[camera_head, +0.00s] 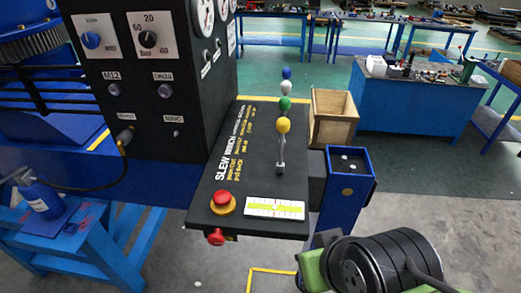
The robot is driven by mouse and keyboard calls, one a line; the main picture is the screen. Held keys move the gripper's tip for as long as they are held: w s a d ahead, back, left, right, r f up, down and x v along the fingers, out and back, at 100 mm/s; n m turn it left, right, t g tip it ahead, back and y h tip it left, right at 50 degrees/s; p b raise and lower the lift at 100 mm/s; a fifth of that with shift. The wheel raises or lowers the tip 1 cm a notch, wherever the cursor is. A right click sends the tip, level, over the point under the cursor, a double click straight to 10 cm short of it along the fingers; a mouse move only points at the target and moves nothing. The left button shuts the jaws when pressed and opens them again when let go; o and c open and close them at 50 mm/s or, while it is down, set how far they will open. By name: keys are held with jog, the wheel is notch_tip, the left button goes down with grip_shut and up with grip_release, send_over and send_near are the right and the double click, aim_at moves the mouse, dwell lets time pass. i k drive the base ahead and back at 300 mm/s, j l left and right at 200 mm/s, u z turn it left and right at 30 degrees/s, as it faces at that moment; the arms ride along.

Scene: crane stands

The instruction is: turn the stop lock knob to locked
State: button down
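A small red knob (215,237) sticks out from the front edge of the black sloping control panel (240,165), near its left corner. Its lock marking and turn position are too small to read. Above it on the panel top is a red mushroom button (222,197) on a yellow base. I cannot tell for certain which of the two is the stop lock knob; the front one looks like a turning knob. My gripper is not in view. Part of my arm, black with green, shows at the lower right, apart from the panel.
Levers with yellow (283,125), green, white and blue balls rise from the panel. A level strip (275,208) lies beside the red button. A black gauge cabinet (150,85) stands behind left. A blue box (348,185) stands right. Floor in front is clear.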

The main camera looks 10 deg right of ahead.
aim_at(216, 239)
jog(key=k+j+u, duration=0.15)
jog(key=u, duration=0.25)
jog(key=k+j+u, duration=0.1)
jog(key=j+u, duration=0.15)
jog(key=u, duration=0.15)
jog(key=j+u, duration=0.25)
jog(key=u, duration=0.2)
jog(key=k+j+u, duration=0.1)
jog(key=j+u, duration=0.5)
jog(key=u, duration=0.2)
